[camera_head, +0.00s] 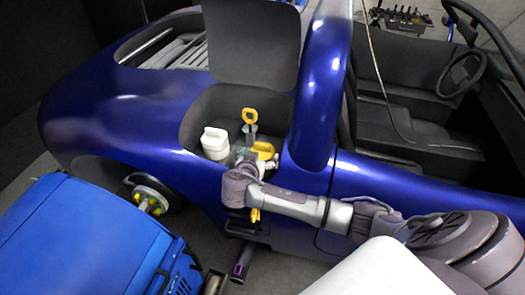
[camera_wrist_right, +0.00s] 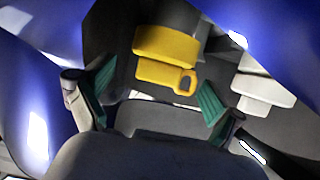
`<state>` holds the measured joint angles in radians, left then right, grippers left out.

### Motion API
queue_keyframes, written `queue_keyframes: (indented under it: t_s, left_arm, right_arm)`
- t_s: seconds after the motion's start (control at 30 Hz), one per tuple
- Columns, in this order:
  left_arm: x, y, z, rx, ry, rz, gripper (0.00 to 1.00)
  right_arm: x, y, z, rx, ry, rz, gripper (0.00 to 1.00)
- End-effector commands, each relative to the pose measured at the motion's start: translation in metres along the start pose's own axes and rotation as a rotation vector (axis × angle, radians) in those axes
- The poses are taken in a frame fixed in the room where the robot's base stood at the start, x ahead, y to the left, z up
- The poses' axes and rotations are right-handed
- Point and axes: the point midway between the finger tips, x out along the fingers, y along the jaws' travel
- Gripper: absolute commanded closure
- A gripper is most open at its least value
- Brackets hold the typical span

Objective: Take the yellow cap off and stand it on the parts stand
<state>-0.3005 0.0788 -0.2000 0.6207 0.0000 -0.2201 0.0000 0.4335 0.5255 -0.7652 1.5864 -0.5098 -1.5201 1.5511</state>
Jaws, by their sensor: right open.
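The yellow cap (camera_head: 263,149) sits in the dark open bay of the blue car. In the right wrist view the yellow cap (camera_wrist_right: 165,45) lies beyond the fingers; a yellow ring shape overlaps its near side. My right gripper (camera_head: 247,160) is just in front of and beside the cap in the head view. In the wrist view its green-padded fingers (camera_wrist_right: 152,98) are spread apart with nothing gripped between them. I see no clear parts stand. My left gripper is not in view.
A white cap (camera_head: 215,141) stands left of the yellow one; it also shows in the wrist view (camera_wrist_right: 262,88). A yellow-handled dipstick (camera_head: 249,116) rises behind. The raised dark lid (camera_head: 253,45) and blue bodywork (camera_head: 318,85) bound the bay. A blue cabinet (camera_head: 85,240) is lower left.

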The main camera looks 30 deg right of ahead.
Motion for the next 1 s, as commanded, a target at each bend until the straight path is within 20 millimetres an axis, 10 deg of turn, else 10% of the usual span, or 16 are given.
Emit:
queue_keyframes:
  t_s: [0.63,1.0]
  left_arm:
    - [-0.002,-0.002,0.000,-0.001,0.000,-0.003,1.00]
    - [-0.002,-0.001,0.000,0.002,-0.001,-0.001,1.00]
  right_arm:
    - [0.051,-0.003,-0.003,-0.001,0.000,0.000,0.06]
    - [0.051,-0.003,-0.003,-0.001,0.000,0.000,0.55]
